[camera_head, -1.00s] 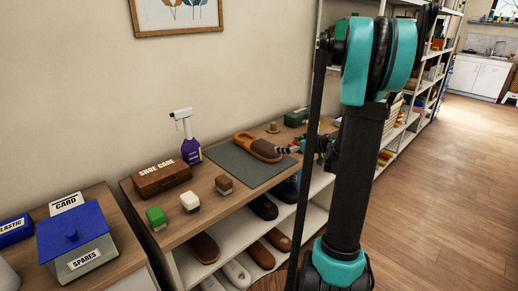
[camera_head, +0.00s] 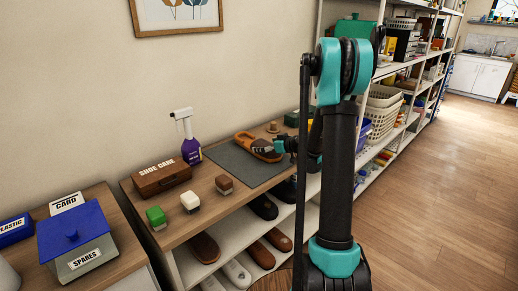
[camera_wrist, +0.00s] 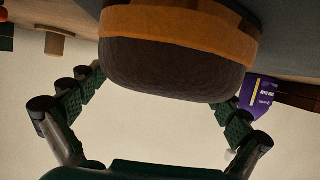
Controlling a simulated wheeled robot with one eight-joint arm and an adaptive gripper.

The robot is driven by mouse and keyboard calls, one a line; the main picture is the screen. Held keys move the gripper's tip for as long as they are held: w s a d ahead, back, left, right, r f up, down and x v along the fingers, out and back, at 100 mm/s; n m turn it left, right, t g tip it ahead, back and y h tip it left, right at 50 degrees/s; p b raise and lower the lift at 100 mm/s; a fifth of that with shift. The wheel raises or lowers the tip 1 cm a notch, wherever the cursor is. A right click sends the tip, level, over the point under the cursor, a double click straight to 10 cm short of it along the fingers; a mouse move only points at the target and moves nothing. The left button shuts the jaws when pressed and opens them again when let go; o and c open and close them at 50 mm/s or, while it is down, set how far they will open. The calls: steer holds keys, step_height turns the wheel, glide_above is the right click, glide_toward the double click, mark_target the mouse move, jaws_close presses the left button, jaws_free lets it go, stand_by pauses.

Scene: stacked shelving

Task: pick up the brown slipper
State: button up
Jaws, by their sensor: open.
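The brown slipper (camera_head: 246,138), with an orange-tan edge and dark brown upper, lies on a grey mat (camera_head: 232,163) on the wooden shelf top. My gripper (camera_head: 270,149) is at its right end, partly overlapping it in the head view. In the wrist view, which looks upside down, the slipper's dark rounded end (camera_wrist: 170,70) fills the top middle. The open fingers of my gripper (camera_wrist: 162,94) stand on either side of that end. I cannot tell whether they touch it.
A shoe care box (camera_head: 161,178) and small brushes (camera_head: 190,201) are to the left. A green box (camera_head: 297,118) stands behind right.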

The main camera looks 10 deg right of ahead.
steer(key=x, duration=0.2)
steer(key=shift+w+a+f, duration=0.15)
steer(key=shift+w, duration=0.1)
steer(key=c, duration=1.3)
